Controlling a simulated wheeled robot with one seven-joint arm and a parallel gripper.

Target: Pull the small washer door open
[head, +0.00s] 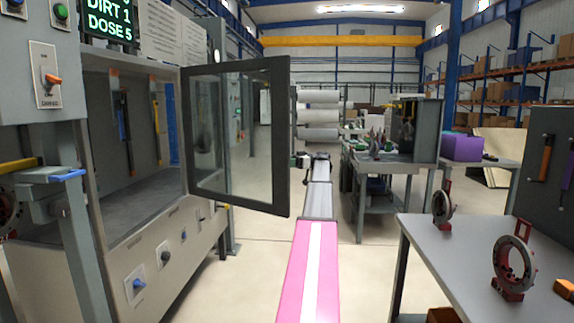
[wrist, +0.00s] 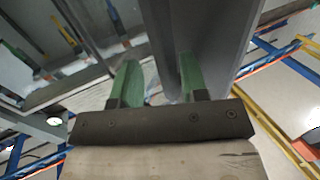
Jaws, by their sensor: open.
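The small washer door (head: 281,135) is a window in a dark frame, hinged at the left on the grey washer cabinet (head: 120,222). It stands swung wide open, out from the cabinet front. My gripper (head: 298,160) is at the door's free right edge, at about mid height, and partly hidden by the frame. In the wrist view my gripper (wrist: 158,82) has its two green fingers apart. The grey door panel (wrist: 205,35) rises close beyond and between them. I cannot tell whether a finger touches it.
The washer's chamber (head: 135,190) is open to view. A table (head: 440,255) with red-and-grey ring parts (head: 512,268) stands at the right. A workbench (head: 385,165) stands farther back. Pale floor (head: 255,262) is clear between the washer and my arm.

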